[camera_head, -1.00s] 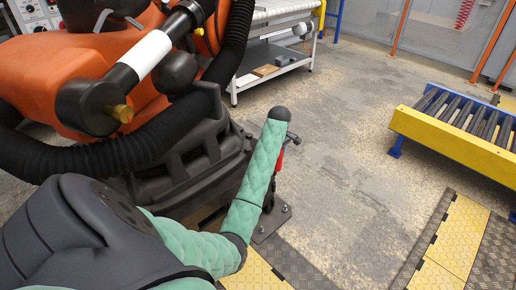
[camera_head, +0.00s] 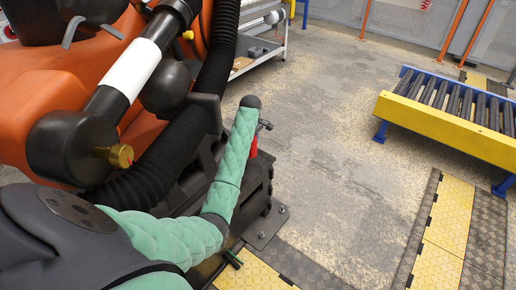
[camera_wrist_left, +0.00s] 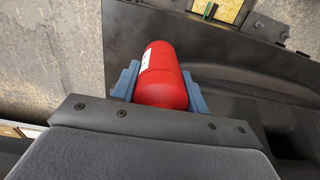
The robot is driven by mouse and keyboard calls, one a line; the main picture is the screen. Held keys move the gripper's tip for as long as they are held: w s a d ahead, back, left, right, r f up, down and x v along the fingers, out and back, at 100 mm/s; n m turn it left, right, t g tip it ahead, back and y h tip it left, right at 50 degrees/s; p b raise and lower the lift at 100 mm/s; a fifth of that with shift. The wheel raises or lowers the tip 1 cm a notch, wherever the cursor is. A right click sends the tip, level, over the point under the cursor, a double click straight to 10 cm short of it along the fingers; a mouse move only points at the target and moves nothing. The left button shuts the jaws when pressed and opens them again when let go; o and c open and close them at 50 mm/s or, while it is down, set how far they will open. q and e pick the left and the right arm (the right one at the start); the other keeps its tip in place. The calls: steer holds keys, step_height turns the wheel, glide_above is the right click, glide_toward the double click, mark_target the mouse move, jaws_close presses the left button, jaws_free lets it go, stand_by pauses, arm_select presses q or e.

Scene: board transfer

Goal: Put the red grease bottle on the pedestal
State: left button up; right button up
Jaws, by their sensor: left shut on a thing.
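The red grease bottle (camera_head: 253,146) shows as a small red patch behind the end of my green-sleeved left arm. In the left wrist view the red bottle (camera_wrist_left: 162,75) sits between two blue-grey fingers. My left gripper (camera_wrist_left: 160,82) is shut on it. In the head view the left gripper (camera_head: 264,126) is mostly hidden by its own wrist. A dark machine base (camera_head: 258,188) stands beside and below the bottle; I cannot tell whether it is the pedestal. In the wrist view a dark surface (camera_wrist_left: 235,62) lies beyond the bottle. My right gripper is out of view.
A large orange robot arm (camera_head: 50,85) with a black hose (camera_head: 225,60) stands close on the left. A yellow-framed roller conveyor (camera_head: 440,120) is at the right. Yellow floor plates (camera_head: 452,215) lie front right. The grey floor (camera_head: 330,150) between is clear.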

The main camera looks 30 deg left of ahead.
arm_select(q)
steer(key=shift+w+a+f+p, duration=0.1)
steer(key=shift+w+f+p, duration=0.15)
steer(key=shift+w+f, duration=1.55)
steer(key=shift+w+f+p, duration=0.2)
steer(key=shift+w+f, duration=1.35)
steer(key=shift+f, duration=0.65)
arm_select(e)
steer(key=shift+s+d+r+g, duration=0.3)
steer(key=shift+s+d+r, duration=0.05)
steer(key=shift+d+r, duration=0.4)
arm_select(q)
steer(key=shift+f, duration=0.15)
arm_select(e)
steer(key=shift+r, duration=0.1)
arm_select(q)
steer(key=o, duration=1.2)
steer(key=shift+c, duration=0.2)
